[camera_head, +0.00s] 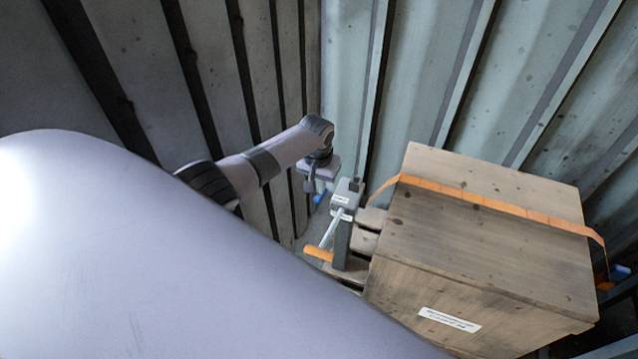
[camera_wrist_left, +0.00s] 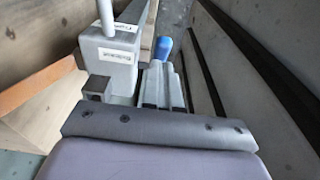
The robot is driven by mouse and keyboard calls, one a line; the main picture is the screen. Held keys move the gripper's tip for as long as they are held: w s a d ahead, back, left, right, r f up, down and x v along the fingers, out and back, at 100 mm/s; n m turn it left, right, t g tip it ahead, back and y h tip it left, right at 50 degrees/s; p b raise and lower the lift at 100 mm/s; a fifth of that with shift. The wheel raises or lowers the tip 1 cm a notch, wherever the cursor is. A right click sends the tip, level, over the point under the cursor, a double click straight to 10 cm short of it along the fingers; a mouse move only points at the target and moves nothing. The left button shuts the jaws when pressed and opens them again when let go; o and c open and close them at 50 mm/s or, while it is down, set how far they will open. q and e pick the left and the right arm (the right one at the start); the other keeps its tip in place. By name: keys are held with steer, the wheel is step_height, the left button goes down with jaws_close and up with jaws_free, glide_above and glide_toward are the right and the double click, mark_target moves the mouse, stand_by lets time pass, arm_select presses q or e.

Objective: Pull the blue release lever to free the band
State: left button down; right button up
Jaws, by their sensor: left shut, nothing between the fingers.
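The orange band (camera_head: 480,198) runs across the top of the wooden crate (camera_head: 470,265). At its left end stands a grey tensioner (camera_head: 345,195) with a labelled head and a rod ending in an orange handle (camera_head: 318,253). The blue release lever (camera_head: 320,198) shows as a small blue tip just left of the tensioner. In the left wrist view the blue lever (camera_wrist_left: 163,48) lies just beyond my fingertips, beside the grey tensioner (camera_wrist_left: 108,60). My left gripper (camera_head: 312,186) is shut and empty next to it; I cannot tell whether they touch. My right gripper is not in view.
The crate stands on a wooden pallet (camera_head: 365,242). Corrugated metal walls (camera_head: 430,60) close in behind and to the left, leaving a narrow gap beside the tensioner. Another blue part (camera_head: 620,272) shows at the crate's right, near the band's other end.

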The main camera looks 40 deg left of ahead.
mark_target(318, 196)
arm_select(q)
step_height(318, 196, up, 3)
steer(key=shift+s+r+p, duration=0.1)
steer(key=shift+s+p, duration=0.05)
steer(key=shift+p, duration=0.7)
steer(key=r, duration=0.2)
steer(key=r+p, duration=0.1)
steer(key=shift+s+r, duration=0.3)
steer(key=shift+r, duration=0.1)
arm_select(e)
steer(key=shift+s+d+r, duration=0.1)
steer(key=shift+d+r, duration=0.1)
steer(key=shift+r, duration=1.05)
arm_select(q)
steer(key=shift+d, duration=0.1)
